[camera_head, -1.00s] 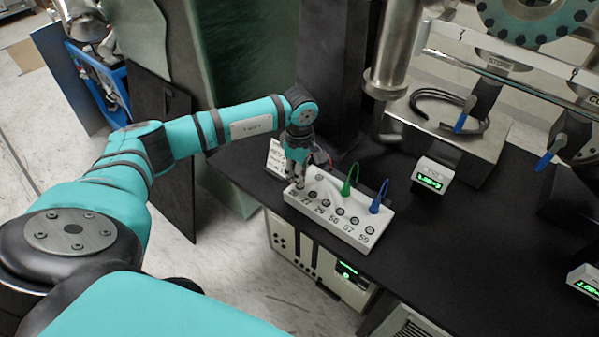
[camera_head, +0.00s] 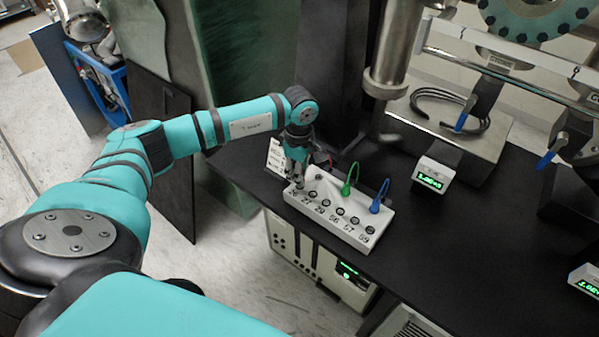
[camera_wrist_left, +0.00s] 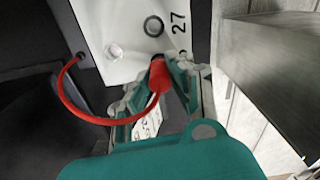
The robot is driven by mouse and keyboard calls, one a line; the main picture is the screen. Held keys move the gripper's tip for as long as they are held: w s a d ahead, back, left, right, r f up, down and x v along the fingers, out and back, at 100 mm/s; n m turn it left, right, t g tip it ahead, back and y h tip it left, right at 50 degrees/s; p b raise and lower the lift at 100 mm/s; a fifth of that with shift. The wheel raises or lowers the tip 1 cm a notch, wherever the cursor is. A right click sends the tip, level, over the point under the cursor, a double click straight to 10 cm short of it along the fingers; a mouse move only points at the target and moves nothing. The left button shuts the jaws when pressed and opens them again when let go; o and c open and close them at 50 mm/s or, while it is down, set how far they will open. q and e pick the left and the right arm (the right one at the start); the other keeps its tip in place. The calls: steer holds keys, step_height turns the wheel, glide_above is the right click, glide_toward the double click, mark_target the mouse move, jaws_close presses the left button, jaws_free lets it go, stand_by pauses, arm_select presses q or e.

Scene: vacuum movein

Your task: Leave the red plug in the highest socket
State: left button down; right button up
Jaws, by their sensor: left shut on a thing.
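The white socket box (camera_head: 352,238) stands on the black bench with a row of numbered sockets; the labels seem to run from the twenties at the left to 59 at the right. The 59 socket (camera_head: 371,230) looks empty. My left gripper (camera_head: 297,183) is at the left end of the row, shut on the red plug (camera_wrist_left: 159,80). In the left wrist view the plug's dark tip meets the box beside the empty 27 socket (camera_wrist_left: 153,26). I cannot tell how deep it sits. My right gripper is not in view.
A green lead (camera_head: 350,180) and a blue lead (camera_head: 379,197) rise from the box's back part. A small display (camera_head: 431,176) stands to the right, and a metal column (camera_head: 395,60) rises behind.

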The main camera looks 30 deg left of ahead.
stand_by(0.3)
arm_select(q)
steer(key=shift+f+b, duration=0.6)
steer(key=shift+b, duration=0.05)
stand_by(0.4)
steer(key=shift+f+b, duration=0.4)
steer(key=c, duration=1.1)
jaws_free()
steer(key=shift+r, duration=0.1)
steer(key=shift+r, duration=0.35)
step_height(320, 180, up, 11)
steer(key=shift+r, duration=0.1)
